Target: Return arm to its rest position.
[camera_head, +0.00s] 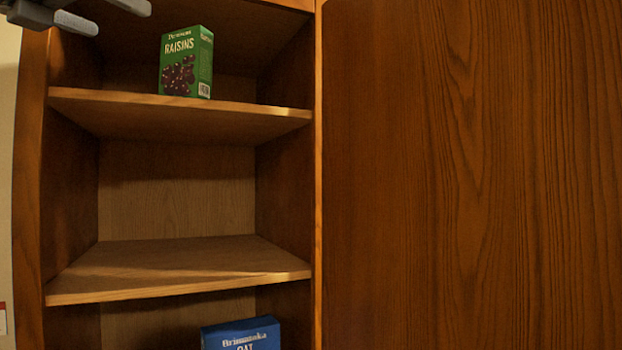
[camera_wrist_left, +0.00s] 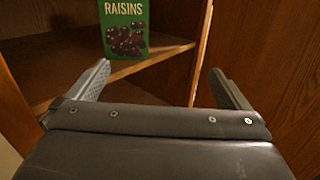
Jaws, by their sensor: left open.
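My left gripper (camera_head: 104,14) is at the top left of the head view, in front of the cabinet's upper left, partly cut off by the frame edge. In the left wrist view its two fingers (camera_wrist_left: 160,82) are spread wide with nothing between them. A green raisins box (camera_head: 186,62) stands upright on the upper shelf (camera_head: 180,109). It also shows in the left wrist view (camera_wrist_left: 125,28), beyond the fingers and apart from them. My right gripper is in neither view.
The middle shelf (camera_head: 180,268) is empty. A blue box (camera_head: 240,334) stands below it, cut off by the bottom edge. A wooden panel (camera_head: 470,175) fills the right side. The cabinet's left side post (camera_head: 30,180) is close below the left gripper in the picture.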

